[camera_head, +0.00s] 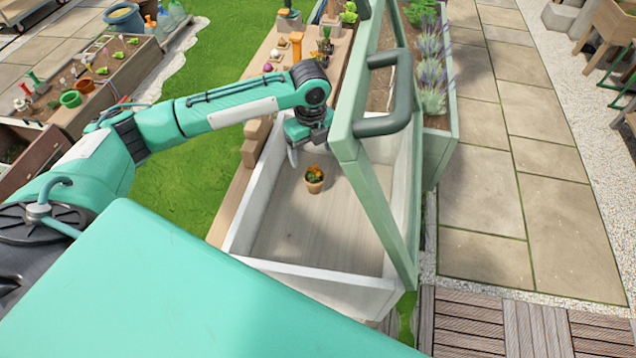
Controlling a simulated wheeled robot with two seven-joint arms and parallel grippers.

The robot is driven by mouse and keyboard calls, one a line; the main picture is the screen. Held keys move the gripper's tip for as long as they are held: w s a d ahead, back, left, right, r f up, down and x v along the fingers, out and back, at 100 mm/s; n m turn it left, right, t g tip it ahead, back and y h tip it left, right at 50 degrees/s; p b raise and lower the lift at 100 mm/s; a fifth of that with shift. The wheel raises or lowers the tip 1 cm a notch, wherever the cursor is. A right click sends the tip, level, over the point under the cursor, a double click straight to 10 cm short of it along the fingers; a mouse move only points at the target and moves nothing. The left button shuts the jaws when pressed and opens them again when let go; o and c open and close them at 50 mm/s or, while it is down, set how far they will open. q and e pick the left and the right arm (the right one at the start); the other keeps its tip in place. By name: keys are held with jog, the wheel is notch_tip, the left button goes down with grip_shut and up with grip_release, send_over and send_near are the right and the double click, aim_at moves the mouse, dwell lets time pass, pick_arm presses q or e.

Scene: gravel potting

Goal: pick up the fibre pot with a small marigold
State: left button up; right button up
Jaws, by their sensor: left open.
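The fibre pot with a small marigold (314,185) stands upright on the floor of a pale open wooden box. It is a small tan pot with orange flowers and green leaves. My left gripper (293,158) is just beyond and to the left of the pot, above the inside of the box. It is open and looks empty, apart from the pot; its far finger is hard to make out. My right gripper is not in view.
The pale box (310,275) has raised walls. A green frame with a dark handle (390,95) leans up along its right side. Lavender (432,75) grows in a planter beyond. The box floor around the pot is clear.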

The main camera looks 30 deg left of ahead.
aim_at(314, 176)
pick_arm(q)
notch_tip(314, 176, down, 8)
jog(key=f, duration=0.5)
jog(key=shift+w+d+f+b, duration=0.1)
jog(key=shift+w+d+b, duration=0.1)
jog(key=shift+w+b, duration=0.1)
jog(key=c, duration=1.1)
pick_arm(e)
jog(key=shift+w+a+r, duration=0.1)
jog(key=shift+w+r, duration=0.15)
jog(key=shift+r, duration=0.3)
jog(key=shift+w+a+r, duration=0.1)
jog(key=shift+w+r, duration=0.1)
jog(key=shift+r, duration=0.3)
